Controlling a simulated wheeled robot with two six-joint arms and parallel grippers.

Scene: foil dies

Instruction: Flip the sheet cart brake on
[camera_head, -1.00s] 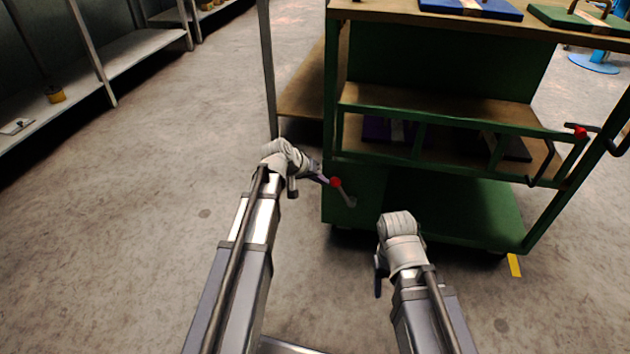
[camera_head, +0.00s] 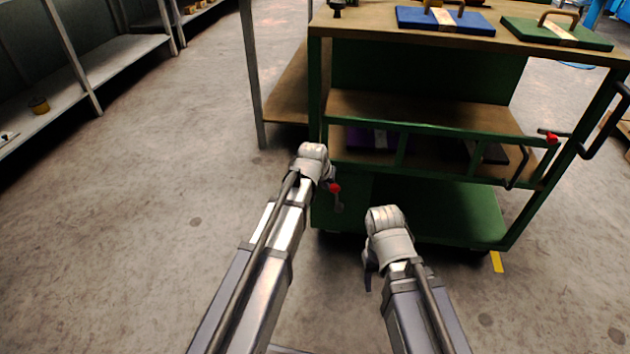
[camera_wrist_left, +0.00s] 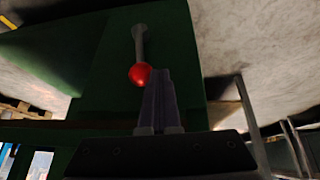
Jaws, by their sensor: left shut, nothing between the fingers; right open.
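The green sheet cart (camera_head: 440,205) stands ahead, with a brake lever low on its left end. The lever has a red ball (camera_head: 335,188) and a short grey rod that stands nearly upright in the head view. My left gripper (camera_head: 328,183) is at the ball, its fingertips partly hidden by the wrist. In the left wrist view the shut, empty fingers (camera_wrist_left: 158,100) lie right beside the red ball (camera_wrist_left: 140,75); I cannot tell whether they touch. The grey lever rod (camera_wrist_left: 139,42) runs from the ball to the green panel. My right gripper (camera_head: 367,278) is open and empty, low before the cart.
A second red knob (camera_head: 551,138) sits on the cart's rail at right, near a black handle. A blue die (camera_head: 445,21) and a green die (camera_head: 556,33) lie on top. Shelving (camera_head: 85,70) stands at left. The floor between is clear.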

